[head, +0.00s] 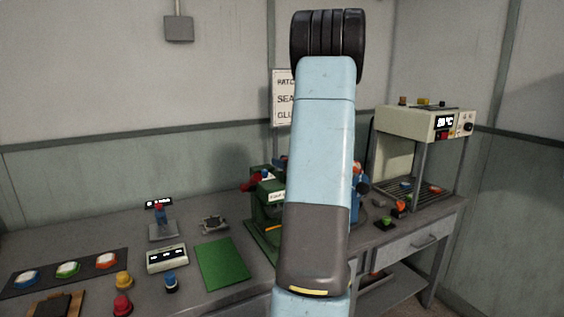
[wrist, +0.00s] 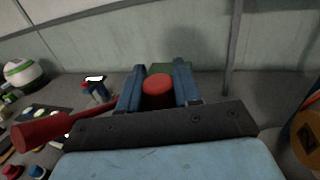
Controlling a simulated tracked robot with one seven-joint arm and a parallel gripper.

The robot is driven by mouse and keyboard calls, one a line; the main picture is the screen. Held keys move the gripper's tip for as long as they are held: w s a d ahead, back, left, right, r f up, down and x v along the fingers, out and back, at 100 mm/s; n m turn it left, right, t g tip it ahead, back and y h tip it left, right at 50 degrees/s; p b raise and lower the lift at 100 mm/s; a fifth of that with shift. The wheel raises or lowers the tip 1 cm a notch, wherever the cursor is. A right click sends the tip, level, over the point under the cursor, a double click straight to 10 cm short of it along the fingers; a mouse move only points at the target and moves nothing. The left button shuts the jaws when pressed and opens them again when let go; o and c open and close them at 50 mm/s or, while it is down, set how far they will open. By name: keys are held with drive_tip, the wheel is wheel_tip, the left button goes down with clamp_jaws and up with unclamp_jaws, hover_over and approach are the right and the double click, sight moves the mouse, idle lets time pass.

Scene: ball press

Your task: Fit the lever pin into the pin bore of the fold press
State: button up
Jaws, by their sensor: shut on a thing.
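In the wrist view, my gripper (wrist: 160,82) has its two blue fingers shut on a red round-topped piece, which I take to be the lever pin (wrist: 157,88). Its lower end is hidden behind the gripper's dark body. A red handle on a thin rod (wrist: 45,128) reaches in from the left towards the fingers; whether it joins the held piece cannot be told. The green fold press (head: 268,205) stands on the bench in the head view, partly behind my arm. A green part (wrist: 170,67) shows just beyond the fingertips. The pin bore is not visible, and my arm hides the gripper in the head view.
A heated cabinet (head: 418,124) stands at the bench's right end, with small coloured parts near it. A green mat (head: 222,262), a white display box (head: 167,258) and several coloured knobs lie at left. A yellow-orange round thing (wrist: 308,135) is close on the wrist view's right.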

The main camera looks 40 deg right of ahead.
drive_tip(key=shift+f, duration=0.95)
drive_tip(key=o, duration=1.1)
drive_tip(key=s, duration=1.3)
drive_tip(key=shift+s+d+f, duration=0.1)
drive_tip(key=shift+s, duration=0.3)
